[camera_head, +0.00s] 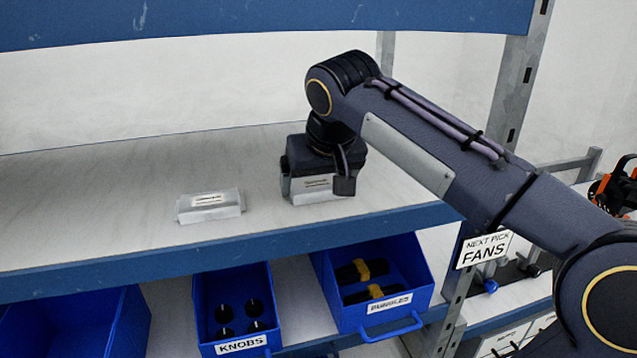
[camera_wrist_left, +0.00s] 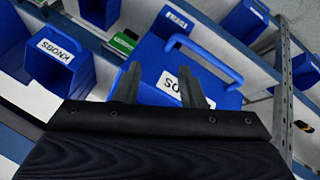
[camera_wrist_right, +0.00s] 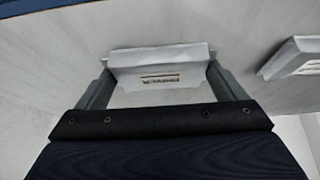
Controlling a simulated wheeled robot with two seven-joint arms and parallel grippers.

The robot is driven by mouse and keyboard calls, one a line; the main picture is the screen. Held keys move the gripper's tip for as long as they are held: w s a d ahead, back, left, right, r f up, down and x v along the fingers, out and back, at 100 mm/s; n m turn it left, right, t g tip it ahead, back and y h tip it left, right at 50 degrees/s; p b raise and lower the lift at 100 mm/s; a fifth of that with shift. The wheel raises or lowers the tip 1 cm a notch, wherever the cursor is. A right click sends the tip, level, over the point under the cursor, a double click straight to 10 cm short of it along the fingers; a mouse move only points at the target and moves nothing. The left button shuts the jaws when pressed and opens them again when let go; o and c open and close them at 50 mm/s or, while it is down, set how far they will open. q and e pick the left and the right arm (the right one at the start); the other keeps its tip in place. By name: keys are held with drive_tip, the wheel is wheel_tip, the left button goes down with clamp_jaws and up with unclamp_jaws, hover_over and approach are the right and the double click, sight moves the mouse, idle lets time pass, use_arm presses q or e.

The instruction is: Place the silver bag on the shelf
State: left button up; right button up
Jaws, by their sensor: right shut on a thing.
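A silver bag (camera_head: 312,192) with a white label is on the upper shelf (camera_head: 100,225), near its front right part. My right gripper (camera_head: 316,184) points down over it and is shut on it, with a finger at each side. The right wrist view shows the bag (camera_wrist_right: 160,64) between the two fingers, close to the shelf surface; I cannot tell whether it touches. A second silver bag (camera_head: 210,206) lies on the shelf to the left. My left gripper (camera_wrist_left: 160,80) shows only in the left wrist view, its fingers apart with nothing held, facing blue bins.
Below the shelf's blue front edge (camera_head: 230,251) are blue bins, one labelled KNOBS (camera_head: 233,310) and one with a partly unclear label (camera_head: 372,283). A metal upright (camera_head: 518,85) stands at the right, with a "NEXT PICK FANS" sign (camera_head: 484,249). The shelf's left part is clear.

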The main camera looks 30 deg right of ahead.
drive_tip(key=shift+f, duration=0.15)
drive_tip(key=o, duration=0.7)
drive_tip(key=shift+o, duration=0.2)
drive_tip(key=shift+r, duration=0.4)
drive_tip(key=v, duration=1.1)
drive_tip(key=shift+s+r+p, duration=0.3)
drive_tip(key=shift+p, duration=0.1)
drive_tip(key=shift+a, duration=0.1)
